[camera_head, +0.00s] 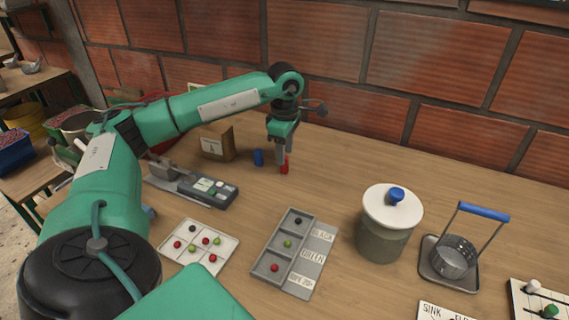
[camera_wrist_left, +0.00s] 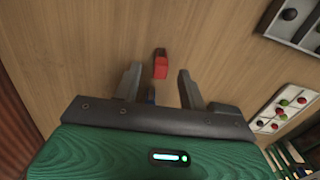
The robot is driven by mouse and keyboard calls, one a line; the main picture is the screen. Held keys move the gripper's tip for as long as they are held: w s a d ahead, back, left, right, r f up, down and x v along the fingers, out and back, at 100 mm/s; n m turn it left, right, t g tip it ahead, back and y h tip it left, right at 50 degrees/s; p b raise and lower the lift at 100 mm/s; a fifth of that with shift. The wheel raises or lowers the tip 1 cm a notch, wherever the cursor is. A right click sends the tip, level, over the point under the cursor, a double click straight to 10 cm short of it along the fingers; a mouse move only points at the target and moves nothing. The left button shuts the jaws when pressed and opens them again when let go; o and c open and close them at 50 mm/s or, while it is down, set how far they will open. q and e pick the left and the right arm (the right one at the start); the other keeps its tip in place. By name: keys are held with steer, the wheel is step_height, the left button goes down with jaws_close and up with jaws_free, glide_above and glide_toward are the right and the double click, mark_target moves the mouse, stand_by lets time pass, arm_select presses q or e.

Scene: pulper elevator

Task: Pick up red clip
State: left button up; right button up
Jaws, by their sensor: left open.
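The red clip (camera_head: 284,167) stands on the wooden table, right at the tips of my left gripper (camera_head: 281,157), which partly covers it in the head view. In the left wrist view, the red clip (camera_wrist_left: 160,66) lies ahead of the left gripper (camera_wrist_left: 158,80), roughly midway between its two spread fingers. The left gripper points down and is open, with nothing held. I cannot tell how far the fingertips are above the tabletop. My right gripper is in neither view.
A blue clip (camera_head: 258,158) stands just left of the red one, with a cardboard box (camera_head: 216,141) and a grey device (camera_head: 205,186) further left. A three-compartment tray (camera_head: 262,267), lidded jar (camera_head: 385,240) and blue-handled basket (camera_head: 452,262) stand nearer. Bare table lies right of the red clip.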

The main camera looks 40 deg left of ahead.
arm_select(q)
step_height(320, 180, down, 2)
steer(key=shift+s+f, duration=0.1)
steer(key=shift+f, duration=0.35)
jaws_close()
